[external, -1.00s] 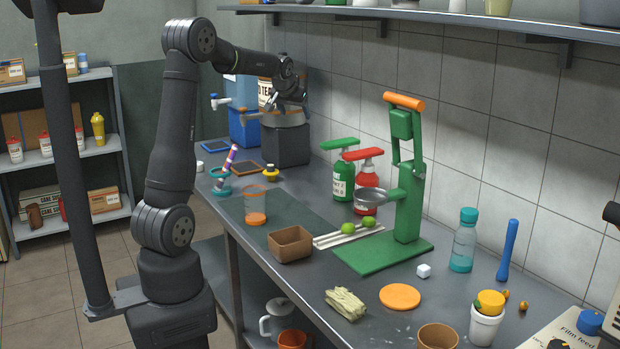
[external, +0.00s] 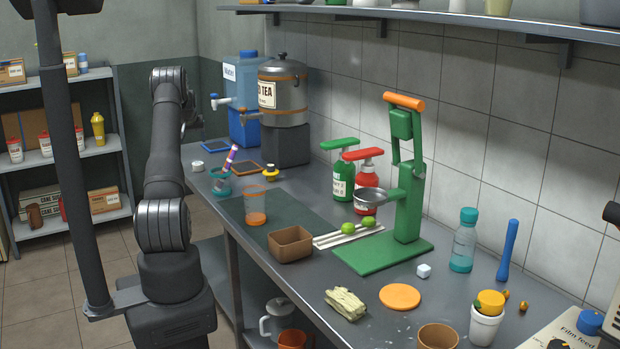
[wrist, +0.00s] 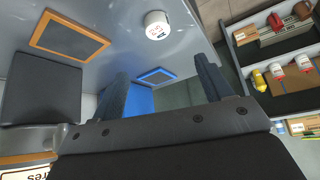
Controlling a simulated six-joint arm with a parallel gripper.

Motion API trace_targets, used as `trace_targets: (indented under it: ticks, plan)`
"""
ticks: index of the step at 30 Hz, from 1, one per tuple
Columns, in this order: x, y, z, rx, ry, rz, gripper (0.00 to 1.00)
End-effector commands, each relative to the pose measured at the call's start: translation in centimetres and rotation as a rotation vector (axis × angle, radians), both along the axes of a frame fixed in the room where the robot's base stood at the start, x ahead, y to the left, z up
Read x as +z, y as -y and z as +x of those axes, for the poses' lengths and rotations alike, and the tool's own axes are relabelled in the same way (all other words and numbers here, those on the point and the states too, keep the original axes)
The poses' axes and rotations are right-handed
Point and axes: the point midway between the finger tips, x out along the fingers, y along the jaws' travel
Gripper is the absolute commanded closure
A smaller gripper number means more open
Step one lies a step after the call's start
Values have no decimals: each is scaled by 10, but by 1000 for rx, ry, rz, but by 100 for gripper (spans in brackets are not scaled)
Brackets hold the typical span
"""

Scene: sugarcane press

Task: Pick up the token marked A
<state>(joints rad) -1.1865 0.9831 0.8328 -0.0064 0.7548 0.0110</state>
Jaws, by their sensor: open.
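A small white round token (wrist: 157,25) lies on the grey metal counter in the wrist view. It has a reddish mark on it, too small to read as a letter. In the external view a small white disc (external: 197,166) sits at the counter's far left edge. My gripper (wrist: 160,68) is open and empty, with its two dark fingers apart. The token shows beyond the fingertips, in line with the gap between them, and is not touched.
Two dark pads lie near the token, one orange-framed (wrist: 70,44) and one blue-framed (wrist: 157,75). The tea urn (external: 282,85) and blue water dispenser (external: 245,95) stand close by. A teal cup (external: 221,182) and measuring beaker (external: 255,205) are nearer on the counter.

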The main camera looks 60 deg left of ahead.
Motion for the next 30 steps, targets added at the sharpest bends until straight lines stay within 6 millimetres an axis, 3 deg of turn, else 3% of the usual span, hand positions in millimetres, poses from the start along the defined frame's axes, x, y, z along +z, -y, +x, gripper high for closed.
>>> trace_targets:
  ticks: [15,30]
  plan:
    - [-72,-41,18,-1,-1,-1,28]
    - [-101,-58,27,-1,0,0,28]
